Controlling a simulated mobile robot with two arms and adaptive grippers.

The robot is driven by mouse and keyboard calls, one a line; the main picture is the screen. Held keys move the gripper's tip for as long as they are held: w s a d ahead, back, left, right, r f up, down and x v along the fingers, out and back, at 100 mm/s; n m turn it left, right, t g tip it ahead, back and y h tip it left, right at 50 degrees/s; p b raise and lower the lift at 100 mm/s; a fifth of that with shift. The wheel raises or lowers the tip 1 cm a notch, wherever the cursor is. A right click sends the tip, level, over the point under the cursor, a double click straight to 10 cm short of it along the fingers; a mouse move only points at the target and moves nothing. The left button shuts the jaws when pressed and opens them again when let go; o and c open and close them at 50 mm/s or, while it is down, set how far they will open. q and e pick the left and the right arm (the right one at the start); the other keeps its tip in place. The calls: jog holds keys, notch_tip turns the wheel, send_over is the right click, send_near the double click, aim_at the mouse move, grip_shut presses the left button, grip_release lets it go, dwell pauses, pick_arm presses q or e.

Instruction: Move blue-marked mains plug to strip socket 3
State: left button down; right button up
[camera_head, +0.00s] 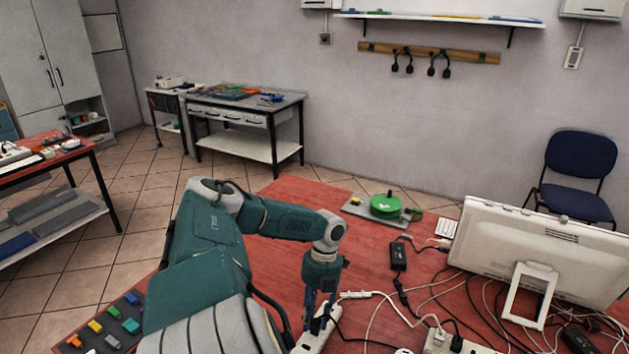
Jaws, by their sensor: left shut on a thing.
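My left gripper (318,308) points down at the front middle of the red table, low over a white power strip (312,341). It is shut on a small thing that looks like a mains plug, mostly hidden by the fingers. I cannot make out a blue mark on it, or whether it touches the strip. My arm hides part of the strip, and its socket numbers cannot be read. A white plug (440,338) and a dark plug (457,343) stand in a second white socket block (432,347) to the right. My right gripper is not in view.
Loose white and black cables (420,300) tangle across the red table (300,195). A black power adapter (398,256) lies behind the gripper. A white monitor (540,250) stands at the right. A green reel (386,206) sits at the back. The table's back left is clear.

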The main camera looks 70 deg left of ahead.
pick_arm(q)
jog(key=shift+f+b, duration=0.45)
jog(key=shift+f, duration=0.65)
jog(key=c, duration=1.2)
grip_release()
jog(key=v, duration=1.2)
jog(key=shift+f, duration=0.1)
